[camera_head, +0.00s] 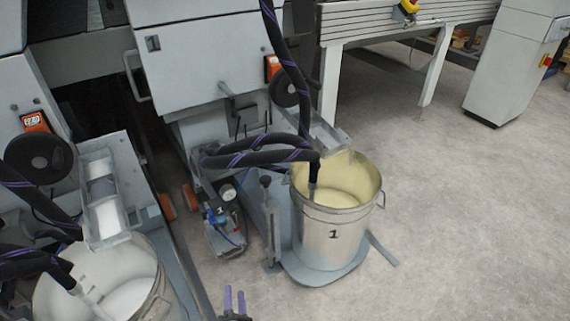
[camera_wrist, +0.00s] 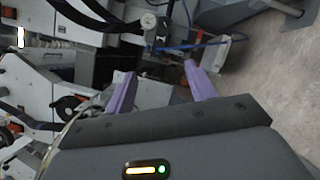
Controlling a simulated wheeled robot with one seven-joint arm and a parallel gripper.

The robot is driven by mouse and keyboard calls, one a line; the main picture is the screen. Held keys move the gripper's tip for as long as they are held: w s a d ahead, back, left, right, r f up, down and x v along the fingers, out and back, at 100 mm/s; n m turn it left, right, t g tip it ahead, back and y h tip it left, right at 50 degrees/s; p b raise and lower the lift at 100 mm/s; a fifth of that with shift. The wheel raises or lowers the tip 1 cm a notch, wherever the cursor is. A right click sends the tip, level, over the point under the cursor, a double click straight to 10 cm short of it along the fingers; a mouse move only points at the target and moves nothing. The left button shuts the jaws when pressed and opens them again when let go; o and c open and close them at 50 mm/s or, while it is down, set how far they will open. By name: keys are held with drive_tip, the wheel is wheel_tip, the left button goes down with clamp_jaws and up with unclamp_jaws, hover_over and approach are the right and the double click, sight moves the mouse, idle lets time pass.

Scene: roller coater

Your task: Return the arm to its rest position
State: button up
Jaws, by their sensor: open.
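My gripper (camera_head: 235,301) shows at the bottom edge of the head view, with two purple fingers apart and nothing between them. In the wrist view my gripper (camera_wrist: 158,84) is also open and empty, its fingers spread in front of the machine. Only the gripper's tip shows in the head view; the rest of my arm is out of the picture.
A second bucket (camera_head: 151,301) with white contents stands at lower left. Black hoses (camera_head: 262,152) hang into the buckets. A pump unit with a gauge (camera_head: 226,222) sits between them. A conveyor table (camera_head: 385,25) and a grey cabinet (camera_head: 507,70) stand behind. The floor at right is clear.

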drive_tip(key=w+d+r+m+g+h+p, duration=0.35)
drive_tip(key=w+r+m+g, duration=0.25)
drive_tip(key=w+r+m, duration=0.3)
drive_tip(key=w+d+r+m+g, duration=0.4)
drive_tip(key=d+r+m, duration=0.2)
drive_tip(key=r+m, duration=0.15)
drive_tip(key=s+d+r+m+g+p, duration=0.3)
drive_tip(key=s+d+r+m, duration=0.1)
drive_tip(key=s+d+r, duration=0.6)
drive_tip(key=s+d+r+m+g+p, duration=0.2)
drive_tip(key=s+d+r+m+g, duration=0.25)
drive_tip(key=s+d+r, duration=0.55)
wheel_tip(320, 180, up, 41)
drive_tip(key=w+d+p, duration=0.1)
drive_tip(key=w+p, duration=0.1)
drive_tip(key=p, duration=3.6)
drive_tip(key=shift+t, duration=0.35)
drive_tip(key=shift+w+f+y, duration=0.1)
drive_tip(key=shift+w+y, duration=0.05)
drive_tip(key=shift+y, duration=0.1)
drive_tip(key=shift+a, duration=0.1)
